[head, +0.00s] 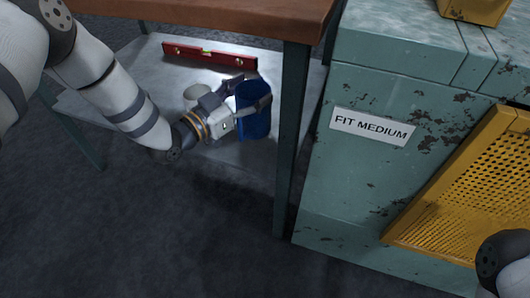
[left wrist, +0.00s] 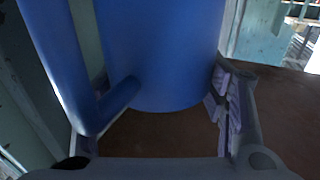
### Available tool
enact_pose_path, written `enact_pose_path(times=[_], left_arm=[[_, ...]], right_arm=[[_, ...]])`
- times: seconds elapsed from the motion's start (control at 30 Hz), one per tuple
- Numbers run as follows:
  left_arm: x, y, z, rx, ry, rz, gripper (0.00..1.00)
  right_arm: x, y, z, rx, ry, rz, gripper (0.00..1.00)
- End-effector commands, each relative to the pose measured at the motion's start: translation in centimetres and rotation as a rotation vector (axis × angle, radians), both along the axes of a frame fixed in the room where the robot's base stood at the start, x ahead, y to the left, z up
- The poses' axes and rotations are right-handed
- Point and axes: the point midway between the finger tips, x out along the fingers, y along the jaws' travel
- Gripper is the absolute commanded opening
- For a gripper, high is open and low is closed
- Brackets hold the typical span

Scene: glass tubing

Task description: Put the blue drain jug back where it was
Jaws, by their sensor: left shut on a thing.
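The blue drain jug (head: 254,122) is upright over the right part of the grey lower shelf (head: 130,68), close to the bench's front leg. I cannot tell whether its base touches the shelf. My left gripper (head: 250,94) reaches in under the bench from the left and is shut on the jug, one finger on each side. In the left wrist view the jug (left wrist: 160,50) fills the middle, with its handle (left wrist: 60,55) to the left. My right gripper is out of view.
A red spirit level (head: 208,56) lies at the shelf's back. The bench's leg (head: 290,135) and a green cabinet labelled FIT MEDIUM (head: 360,185) bound the right. The wooden top (head: 220,15) is above.

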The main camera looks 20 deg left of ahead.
Motion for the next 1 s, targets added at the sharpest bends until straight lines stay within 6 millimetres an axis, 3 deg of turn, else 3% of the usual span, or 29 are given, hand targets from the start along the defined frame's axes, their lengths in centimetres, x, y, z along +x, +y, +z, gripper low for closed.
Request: enact_pose_path(times=[0.03, 0.1, 0.2, 0.4, 0.57, 0.7, 1.0], left_arm=[[1.9, -0.3, -0.9, 0.001, -0.002, 0.004, 0.04], [3.8, -0.5, -0.2, 0.000, -0.001, 0.014, 0.04], [5.1, -0.6, -0.1, 0.000, 0.001, 0.022, 0.04], [5.3, -0.6, -4.4, -0.001, 0.002, 0.024, 0.04], [5.2, -0.6, -6.3, 0.000, 0.000, 0.023, 0.04], [5.2, -0.6, -9.0, -0.001, 0.003, 0.024, 0.04], [5.2, -0.6, -9.0, 0.000, -0.002, 0.023, 0.04]], right_arm=[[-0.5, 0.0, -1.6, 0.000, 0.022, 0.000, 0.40], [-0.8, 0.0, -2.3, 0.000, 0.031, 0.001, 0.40], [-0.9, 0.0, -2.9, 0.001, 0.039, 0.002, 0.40], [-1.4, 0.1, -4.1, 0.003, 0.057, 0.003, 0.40], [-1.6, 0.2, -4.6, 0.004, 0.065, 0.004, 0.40], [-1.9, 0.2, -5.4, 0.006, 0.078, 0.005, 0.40], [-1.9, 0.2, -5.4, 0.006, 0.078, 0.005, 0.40]])
